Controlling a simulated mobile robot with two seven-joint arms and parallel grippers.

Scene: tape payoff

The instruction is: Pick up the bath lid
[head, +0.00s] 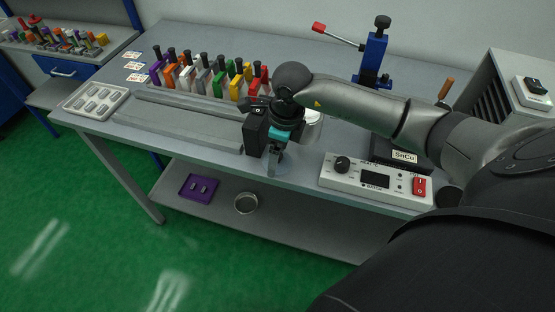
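The arm from the right is mine. Its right gripper (275,168) points down at the front edge of the grey workbench (225,160). Its fingers are small and blurred, and I cannot tell whether they are open. A black bath unit labelled SnCu (402,156) stands on the right of the bench, largely hidden behind my arm. A brown handle (446,88) sticks up behind the arm; I cannot tell whether it belongs to the bath lid. A pale round piece (312,128) is partly hidden behind my wrist. No bath lid can be clearly identified. My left gripper is not in view.
A white control box (374,181) with a red switch sits at the front right. A row of coloured holders (200,78) and a grey rail (185,122) lie left. A blue stand (373,55) is behind. The lower shelf bears a purple tray (200,187) and a round tin (245,204).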

